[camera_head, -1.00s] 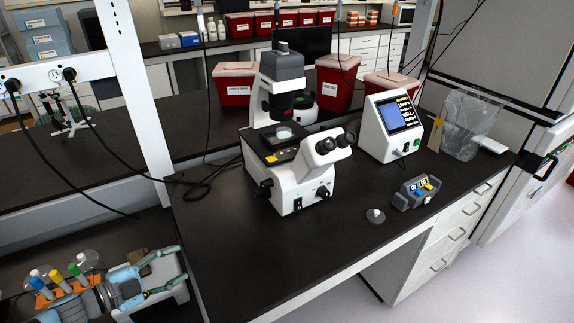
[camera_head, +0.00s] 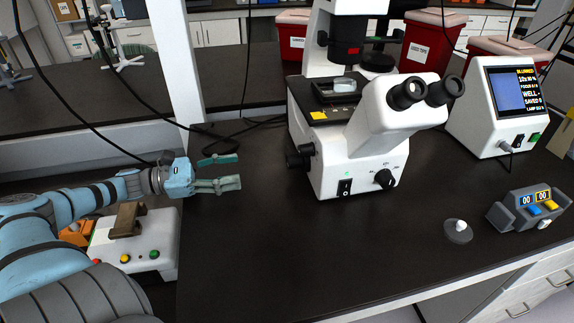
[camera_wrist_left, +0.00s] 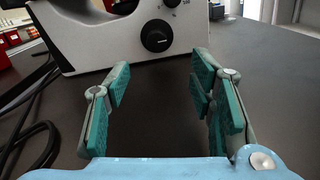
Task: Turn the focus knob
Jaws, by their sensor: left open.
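The white microscope (camera_head: 350,165) stands on the black bench in the head view. Black stacked focus knobs (camera_head: 298,158) stick out from its left side, and another black dial (camera_head: 385,180) sits on its front. My left gripper (camera_head: 238,171) is open and empty, left of the microscope, pointing right towards the side knobs with a gap between. In the left wrist view, the open teal-padded fingers (camera_wrist_left: 160,88) frame bare bench. Beyond them is a round black knob (camera_wrist_left: 157,36) with printed marks above it on a white body; I cannot tell surely which knob it is. My right gripper is not in view.
A monitor (camera_head: 512,95) reading "BLURRED" stands at the right. A small grey counter box (camera_head: 530,210) and a round grey piece (camera_head: 458,232) sit in front of it. Black cables (camera_head: 215,150) lie behind my left gripper. The front bench is clear.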

